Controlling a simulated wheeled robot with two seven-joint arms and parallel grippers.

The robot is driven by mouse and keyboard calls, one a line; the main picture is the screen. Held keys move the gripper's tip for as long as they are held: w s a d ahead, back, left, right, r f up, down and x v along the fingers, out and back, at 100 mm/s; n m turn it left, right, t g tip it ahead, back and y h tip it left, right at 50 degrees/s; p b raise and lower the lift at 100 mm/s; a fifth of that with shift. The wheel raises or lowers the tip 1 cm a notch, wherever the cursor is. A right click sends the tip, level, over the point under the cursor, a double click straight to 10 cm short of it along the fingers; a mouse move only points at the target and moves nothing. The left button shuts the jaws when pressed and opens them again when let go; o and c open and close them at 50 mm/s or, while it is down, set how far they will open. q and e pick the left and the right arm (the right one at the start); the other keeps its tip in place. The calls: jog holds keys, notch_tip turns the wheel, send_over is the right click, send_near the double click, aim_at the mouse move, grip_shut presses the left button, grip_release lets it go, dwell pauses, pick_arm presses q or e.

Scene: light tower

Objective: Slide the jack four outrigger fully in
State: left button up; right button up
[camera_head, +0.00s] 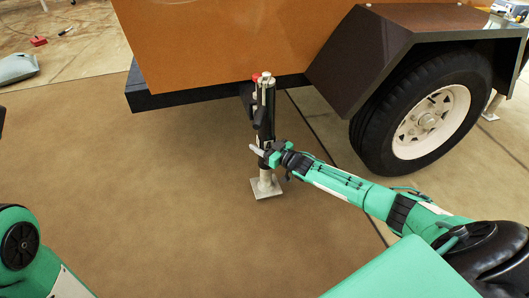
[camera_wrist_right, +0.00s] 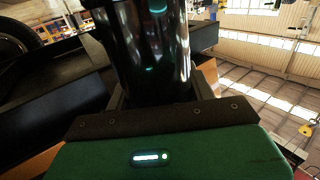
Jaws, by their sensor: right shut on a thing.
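The jack (camera_head: 266,122) stands upright at the trailer's lower edge, with a dark tube, a pale foot plate (camera_head: 267,188) on the floor and a red piece (camera_head: 255,78) near its top. A short black outrigger bracket (camera_head: 247,97) joins it to the frame; how far it extends is hard to tell. My right gripper (camera_head: 266,153) is shut on the jack's dark tube, low down, just above the pale leg. In the right wrist view the shiny black tube (camera_wrist_right: 150,50) rises close in front of the gripper's green body. My left gripper is out of view.
The orange trailer box (camera_head: 220,40) and its black frame (camera_head: 170,98) are behind the jack. A wheel (camera_head: 422,115) under a dark fender (camera_head: 370,50) stands to the right. The brown floor left of the jack is clear. A grey bag (camera_head: 17,67) lies far left.

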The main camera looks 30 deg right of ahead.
jog(key=shift+w+d, duration=0.2)
jog(key=shift+w, duration=0.35)
jog(key=shift+d+r, duration=0.15)
jog(key=shift+r, duration=0.05)
jog(key=o, duration=1.1)
jog(key=shift+w, duration=0.1)
jog(key=shift+o, duration=1.3)
jog(key=shift+w+f, duration=0.1)
